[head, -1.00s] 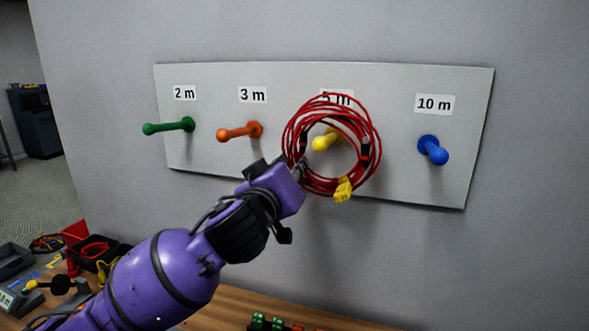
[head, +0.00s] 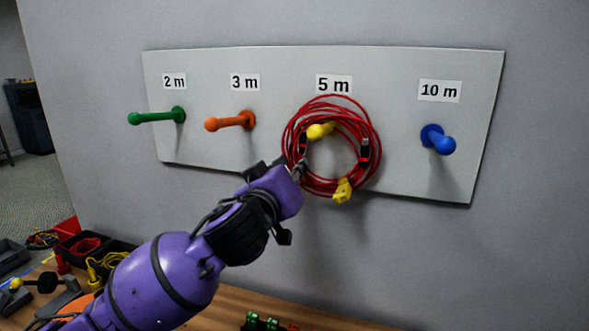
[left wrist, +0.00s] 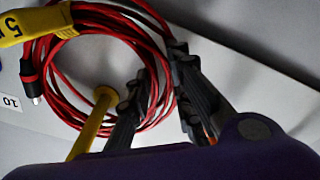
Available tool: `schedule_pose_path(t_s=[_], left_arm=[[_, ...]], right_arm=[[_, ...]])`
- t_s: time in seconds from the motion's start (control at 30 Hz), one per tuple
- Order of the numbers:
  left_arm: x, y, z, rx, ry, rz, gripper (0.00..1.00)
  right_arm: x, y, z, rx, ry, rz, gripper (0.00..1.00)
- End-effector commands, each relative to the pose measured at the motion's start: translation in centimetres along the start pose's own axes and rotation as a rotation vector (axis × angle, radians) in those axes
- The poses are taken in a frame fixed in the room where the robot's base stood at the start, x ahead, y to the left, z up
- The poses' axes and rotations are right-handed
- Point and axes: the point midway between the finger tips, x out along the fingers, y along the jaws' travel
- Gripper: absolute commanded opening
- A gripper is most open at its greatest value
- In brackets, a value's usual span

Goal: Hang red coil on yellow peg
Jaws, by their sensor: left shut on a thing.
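The red coil (head: 376,149) is a round bundle with a yellow tag (head: 342,190) at its bottom and black plug ends. It hangs in front of the board below the "5 m" label. My left gripper (head: 299,172) is shut on the coil's lower left side. The coil also shows in the left wrist view (left wrist: 64,78). The yellow peg (head: 320,131) shows inside the ring, near its upper left. In the left wrist view the yellow peg (left wrist: 90,122) crosses the coil's strands; how far the ring sits along it is unclear. My right gripper is not in view.
The grey board (head: 280,65) also carries a green peg (head: 157,117), an orange peg (head: 231,121) and a blue peg (head: 438,139). A wooden table (head: 220,305) below holds bins and cables at the left.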

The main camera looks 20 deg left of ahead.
Motion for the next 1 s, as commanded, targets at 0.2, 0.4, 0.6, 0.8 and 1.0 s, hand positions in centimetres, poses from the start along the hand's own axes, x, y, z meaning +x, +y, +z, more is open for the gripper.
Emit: schedule_pose_path(t_s=[0.2,0.4,0.6,0.8,1.0], left_arm=[[0.0,0.1,-0.1,-0.001,0.003,0.003,0.00],[0.0,0.1,-0.1,-0.001,0.003,0.003,0.00],[0.0,0.1,-0.1,-0.001,0.003,0.003,0.35],[0.0,0.1,-0.1,-0.001,0.002,0.002,0.41],[-0.3,0.0,0.1,-0.001,-0.001,0.000,0.41]], right_arm=[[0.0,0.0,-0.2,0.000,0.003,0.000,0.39],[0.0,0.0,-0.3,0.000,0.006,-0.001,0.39],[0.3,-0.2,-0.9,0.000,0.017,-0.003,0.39],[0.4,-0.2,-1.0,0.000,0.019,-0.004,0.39],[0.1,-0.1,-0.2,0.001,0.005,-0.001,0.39]])
